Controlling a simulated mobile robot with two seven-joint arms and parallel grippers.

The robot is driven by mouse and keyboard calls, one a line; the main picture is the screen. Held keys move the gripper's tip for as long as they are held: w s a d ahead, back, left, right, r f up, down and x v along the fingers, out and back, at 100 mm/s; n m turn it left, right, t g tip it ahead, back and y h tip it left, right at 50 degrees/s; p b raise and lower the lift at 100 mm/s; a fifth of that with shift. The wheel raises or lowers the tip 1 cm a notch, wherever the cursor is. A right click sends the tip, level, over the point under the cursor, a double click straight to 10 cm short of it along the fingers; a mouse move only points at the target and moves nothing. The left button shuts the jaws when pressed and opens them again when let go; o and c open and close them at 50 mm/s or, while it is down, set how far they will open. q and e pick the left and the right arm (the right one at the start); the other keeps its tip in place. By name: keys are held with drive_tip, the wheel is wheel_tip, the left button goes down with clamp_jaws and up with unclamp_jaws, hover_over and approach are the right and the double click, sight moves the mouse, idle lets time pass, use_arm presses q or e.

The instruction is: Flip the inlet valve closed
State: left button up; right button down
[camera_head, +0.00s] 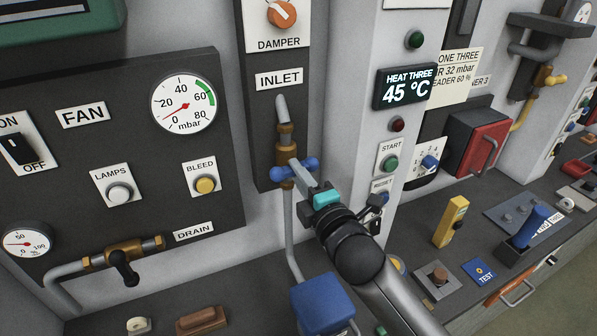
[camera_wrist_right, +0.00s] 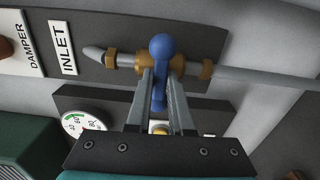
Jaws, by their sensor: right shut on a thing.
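The inlet valve is a brass body (camera_head: 285,140) on a vertical grey pipe below the INLET label (camera_head: 279,79). Its blue handle (camera_head: 280,173) lies crosswise to the pipe. My right gripper (camera_head: 298,171) is at the handle, its arm coming up from the lower right. In the right wrist view the two fingers of my right gripper (camera_wrist_right: 160,85) are shut on the blue handle (camera_wrist_right: 160,48), one on each side. The handle's rounded end sticks out past the fingertips, across the brass fitting (camera_wrist_right: 194,67). My left gripper is not in view.
A dark panel with a mbar gauge (camera_head: 184,104) and the BLEED button (camera_head: 205,185) is left of the valve. The drain valve (camera_head: 124,263) is lower left. The DAMPER knob (camera_head: 281,14) is above. A blue box (camera_head: 322,304) stands below my right gripper.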

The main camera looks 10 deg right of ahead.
drive_tip(key=shift+m, duration=0.3)
drive_tip(key=c, duration=0.8)
unclamp_jaws()
drive_tip(key=s+d+b, duration=0.2)
drive_tip(key=s+d, duration=0.1)
drive_tip(key=s, duration=1.2)
drive_tip(key=shift+b, duration=0.35)
